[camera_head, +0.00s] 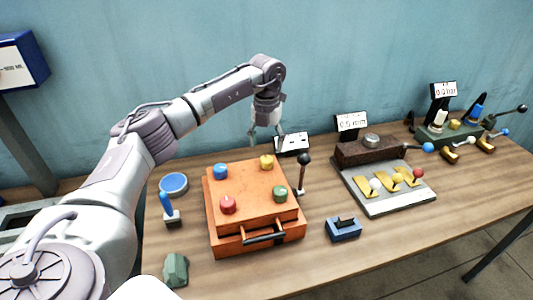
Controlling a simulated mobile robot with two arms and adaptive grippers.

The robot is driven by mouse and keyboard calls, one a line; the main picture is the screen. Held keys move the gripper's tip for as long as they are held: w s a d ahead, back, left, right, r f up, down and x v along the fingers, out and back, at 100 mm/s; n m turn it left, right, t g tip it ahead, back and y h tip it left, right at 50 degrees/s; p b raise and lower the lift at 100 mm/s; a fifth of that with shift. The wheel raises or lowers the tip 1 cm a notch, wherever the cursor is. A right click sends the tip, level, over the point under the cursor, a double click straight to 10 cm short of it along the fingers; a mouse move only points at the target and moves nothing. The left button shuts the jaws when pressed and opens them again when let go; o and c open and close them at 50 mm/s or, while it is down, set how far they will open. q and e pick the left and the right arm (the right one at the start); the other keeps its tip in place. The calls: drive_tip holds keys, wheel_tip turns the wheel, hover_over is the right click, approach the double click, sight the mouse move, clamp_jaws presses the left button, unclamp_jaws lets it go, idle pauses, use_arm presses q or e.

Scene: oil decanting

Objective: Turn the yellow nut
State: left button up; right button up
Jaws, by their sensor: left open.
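The yellow nut (266,161) sits on the back right corner of an orange box (250,210). A blue nut (221,171), a red nut (228,204) and a green nut (280,194) sit at the box's other corners. My left gripper (266,142) hangs pointing down just above and behind the yellow nut. Its fingers look apart, with nothing seen between them. Whether a finger touches the nut cannot be told. My right gripper is not in view.
A black-knobbed lever (303,172) stands close to the box's right side. A small white display (292,143) is behind it. A blue lever (168,207) and blue round piece (174,184) are left of the box. A grey tray (385,205) lies right.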

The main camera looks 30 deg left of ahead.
sight(266, 158)
use_arm(q)
wheel_tip(266, 158, up, 7)
drive_tip(key=shift+f, duration=0.2)
drive_tip(key=shift+f, duration=0.1)
idle(0.5)
